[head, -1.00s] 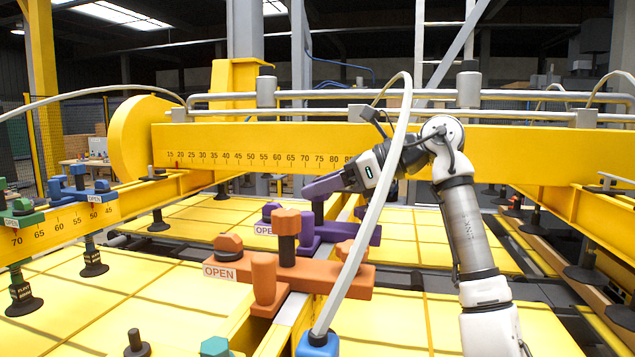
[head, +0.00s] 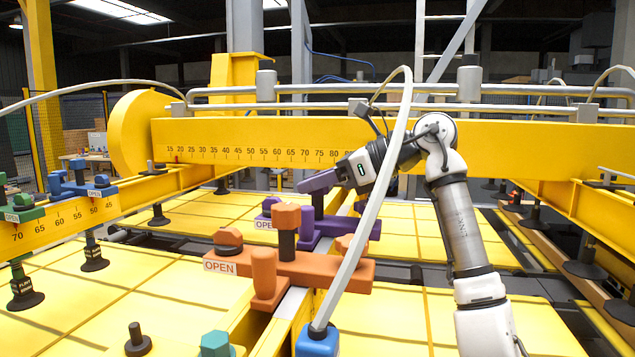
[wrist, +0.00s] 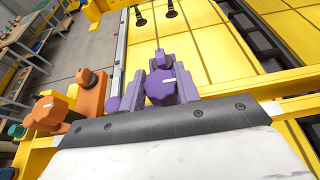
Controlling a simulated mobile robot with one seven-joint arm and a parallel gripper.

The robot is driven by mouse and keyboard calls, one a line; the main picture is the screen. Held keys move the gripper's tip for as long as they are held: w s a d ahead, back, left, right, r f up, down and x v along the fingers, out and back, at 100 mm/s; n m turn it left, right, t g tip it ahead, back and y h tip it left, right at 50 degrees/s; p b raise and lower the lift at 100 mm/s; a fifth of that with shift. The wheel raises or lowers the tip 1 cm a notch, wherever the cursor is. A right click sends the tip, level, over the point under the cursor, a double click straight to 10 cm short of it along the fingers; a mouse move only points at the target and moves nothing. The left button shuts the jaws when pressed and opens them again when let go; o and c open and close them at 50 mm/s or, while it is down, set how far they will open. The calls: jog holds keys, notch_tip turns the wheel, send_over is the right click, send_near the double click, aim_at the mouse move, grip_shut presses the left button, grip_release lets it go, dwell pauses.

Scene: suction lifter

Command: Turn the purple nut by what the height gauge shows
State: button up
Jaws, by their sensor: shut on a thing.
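The purple nut (head: 316,182) sits on top of a dark upright stem on the purple clamp (head: 335,229) in the head view. In the wrist view, the purple nut (wrist: 160,88) shows as a faceted head with a white mark, just beyond the dark edge of my gripper. My gripper (head: 343,175) reaches it from the right and is shut on it; the fingertips are hard to make out. A scale with numbers from 15 upward (head: 250,155) runs along the yellow beam, with a small red mark (head: 177,158) near 20. I cannot tell whether this is the height gauge.
An orange clamp (head: 330,268) with an OPEN label stands in front of the purple one. A pale hose (head: 385,180) arches in front of my arm. Green (head: 20,214) and blue (head: 78,188) clamps sit on the left rail, above yellow panels (head: 60,275).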

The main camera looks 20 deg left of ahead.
jog(key=shift+f, duration=0.1)
jog(key=m+t+h+b, duration=0.1)
jog(key=m+t+b, duration=0.3)
jog(key=t+b, duration=0.1)
jog(key=shift+f, duration=0.2)
jog(key=m+t+h+b, duration=0.2)
jog(key=m+t+b, duration=0.2)
jog(key=m+t+h+b, duration=0.2)
jog(key=shift+r+m+h, duration=0.15)
jog(key=shift+m+h, duration=0.15)
jog(key=shift+m, duration=0.1)
jog(key=m+h, duration=0.1)
jog(key=m+t+h, duration=0.1)
jog(key=m+h, duration=0.1)
jog(key=shift+a+r+t+h, duration=0.1)
jog(key=shift+r+t+h, duration=0.15)
jog(key=shift+t+h, duration=0.15)
jog(key=shift+m+t+h+p, duration=0.3)
jog(key=shift+m+h+p, duration=0.6)
jog(key=shift+m+h, duration=0.9)
jog(key=o, duration=1)
jog(key=shift+f, duration=0.1)
